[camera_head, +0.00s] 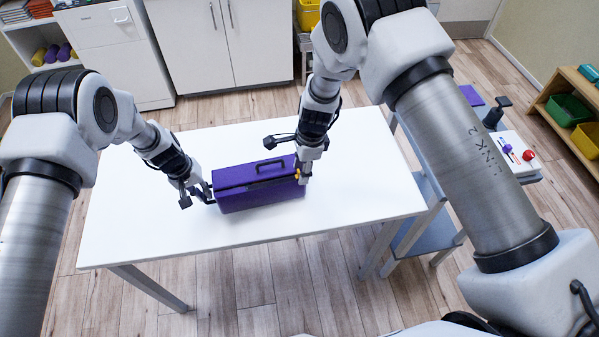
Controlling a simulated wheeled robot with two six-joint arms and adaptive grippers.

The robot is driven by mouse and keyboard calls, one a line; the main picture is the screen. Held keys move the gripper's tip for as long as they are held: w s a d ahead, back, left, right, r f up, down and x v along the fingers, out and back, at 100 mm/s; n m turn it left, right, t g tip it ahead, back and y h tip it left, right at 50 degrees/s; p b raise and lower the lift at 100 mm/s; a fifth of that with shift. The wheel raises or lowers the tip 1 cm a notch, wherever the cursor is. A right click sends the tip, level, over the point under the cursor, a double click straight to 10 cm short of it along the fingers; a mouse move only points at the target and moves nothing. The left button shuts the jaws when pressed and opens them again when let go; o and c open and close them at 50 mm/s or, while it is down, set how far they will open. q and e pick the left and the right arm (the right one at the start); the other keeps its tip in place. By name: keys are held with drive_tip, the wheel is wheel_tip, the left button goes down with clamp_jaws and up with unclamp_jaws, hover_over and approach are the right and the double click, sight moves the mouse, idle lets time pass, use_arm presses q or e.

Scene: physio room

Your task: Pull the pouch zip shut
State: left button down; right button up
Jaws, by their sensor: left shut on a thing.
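The purple pouch (252,191) lies on the white table, a box-like shape with a dark handle on its top. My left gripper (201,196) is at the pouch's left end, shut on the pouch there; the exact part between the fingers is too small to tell. A small yellow piece (298,175), which looks like the zip pull, shows at the pouch's right end. My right gripper (301,179) is right at this yellow piece, pointing down. Its fingers partly hide the piece, and I cannot tell whether they are closed on it. The zip line is not clear.
The white table (370,170) is otherwise bare around the pouch. A grey-blue trolley (430,215) stands at the table's right, with a white box bearing a red knob (529,155) on it. A wooden shelf with bins is at the far right, white cabinets (215,45) behind.

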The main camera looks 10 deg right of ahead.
use_arm(q)
drive_tip(key=c, duration=1.2)
unclamp_jaws()
drive_tip(key=shift+c, duration=0.2)
use_arm(e)
wheel_tip(320, 180, up, 8)
use_arm(q)
drive_tip(key=shift+r+p, duration=2.95)
drive_tip(key=shift+r, duration=1.6)
use_arm(e)
wheel_tip(320, 180, up, 6)
drive_tip(key=shift+f, duration=0.1)
use_arm(q)
drive_tip(key=shift+f, duration=0.1)
use_arm(e)
drive_tip(key=shift+f, duration=0.1)
